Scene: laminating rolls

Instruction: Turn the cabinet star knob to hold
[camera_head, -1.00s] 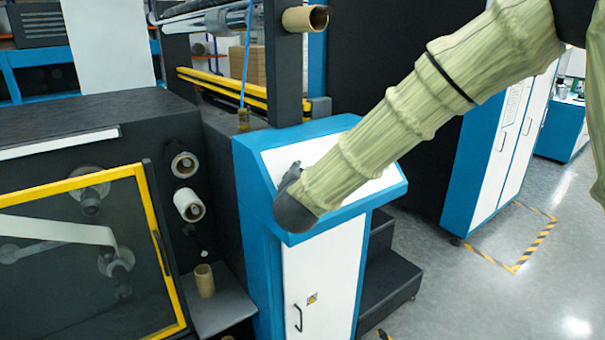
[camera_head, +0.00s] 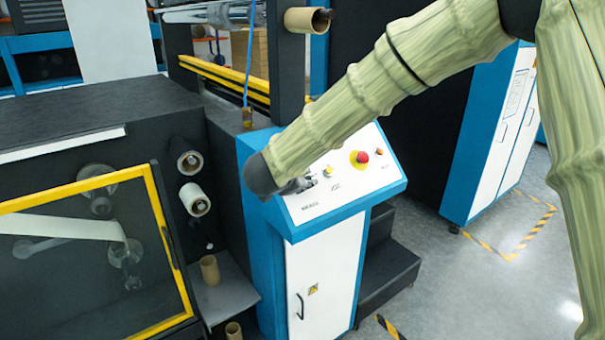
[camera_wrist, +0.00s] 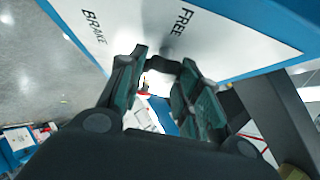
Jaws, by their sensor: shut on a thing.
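The blue-and-white cabinet (camera_head: 322,265) has a sloped white control panel (camera_head: 318,206) on top. My gripper (camera_head: 308,184) is at the left part of this panel, partly hidden behind my wrist. In the wrist view my gripper (camera_wrist: 163,78) has its two fingers closed on a dark knob (camera_wrist: 163,64), which appears to be the star knob. The knob's shape and pointing direction are mostly hidden by the fingers. The panel there reads "FREE" on the right and "BRAKE" on the left; I see no "hold" label.
A red button (camera_head: 361,157) on a yellow base and a small yellow knob (camera_head: 328,171) sit farther right on the panel. A dark machine with a yellow-framed window (camera_head: 75,270) stands at left.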

